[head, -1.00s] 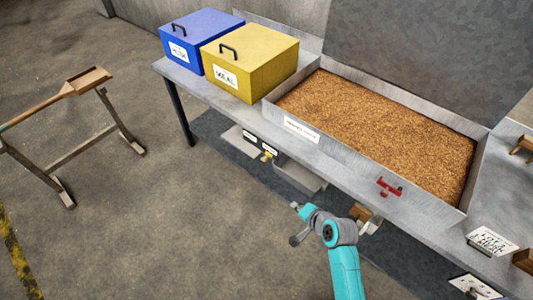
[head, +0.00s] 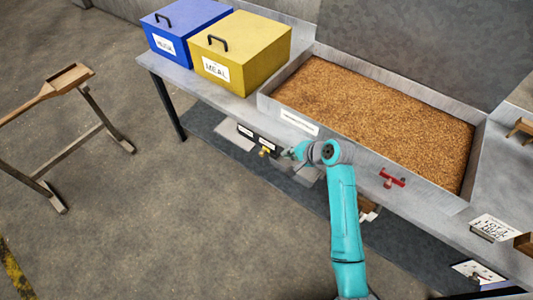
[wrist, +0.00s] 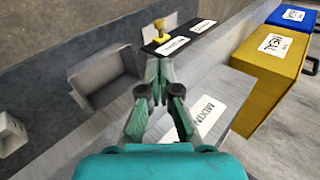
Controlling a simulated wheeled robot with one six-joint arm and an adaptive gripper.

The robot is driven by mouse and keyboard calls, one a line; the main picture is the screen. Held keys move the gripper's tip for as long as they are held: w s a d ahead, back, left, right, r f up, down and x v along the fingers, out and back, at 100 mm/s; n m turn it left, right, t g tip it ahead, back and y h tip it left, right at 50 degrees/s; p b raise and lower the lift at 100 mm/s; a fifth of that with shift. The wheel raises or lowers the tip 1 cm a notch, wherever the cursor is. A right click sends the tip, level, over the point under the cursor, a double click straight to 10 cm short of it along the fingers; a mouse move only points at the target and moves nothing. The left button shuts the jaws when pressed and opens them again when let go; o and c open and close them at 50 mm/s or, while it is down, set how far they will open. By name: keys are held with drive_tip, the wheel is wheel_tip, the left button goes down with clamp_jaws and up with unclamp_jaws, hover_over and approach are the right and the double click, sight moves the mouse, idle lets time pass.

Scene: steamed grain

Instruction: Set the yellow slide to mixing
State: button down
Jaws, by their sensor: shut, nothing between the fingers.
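The yellow slide (head: 265,152) is a small knob on a dark plate at the front of the bench, below two white labels whose text is too small to read. In the head view it sits nearer the right label. In the wrist view the yellow slide (wrist: 159,29) stands just beyond my fingertips, beside the black label plate (wrist: 186,38). My gripper (head: 287,154) is just right of the slide in the head view. In the wrist view my gripper (wrist: 158,66) is shut and empty, its tips pointing toward the slide, apparently apart from it.
A grain-filled metal trough (head: 300,122) sits on the bench, with a red handle (head: 393,178) on its front. A yellow bin (head: 240,50) and a blue bin (head: 185,25) stand left. A grey open box (wrist: 108,78) lies left of my fingers. A wooden stand (head: 80,125) is apart on the floor.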

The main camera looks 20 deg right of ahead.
drive_tip(key=x, duration=1.4)
drive_tip(key=shift+a, duration=0.15)
drive_tip(key=w+a, duration=0.6)
drive_tip(key=w, duration=0.3)
drive_tip(key=shift+w+a, duration=0.15)
drive_tip(key=shift+a, duration=0.2)
drive_tip(key=shift+r, duration=0.1)
wheel_tip(320, 180, up, 10)
hover_over(263, 154)
drive_tip(key=s, duration=0.1)
drive_tip(key=shift+a, duration=0.3)
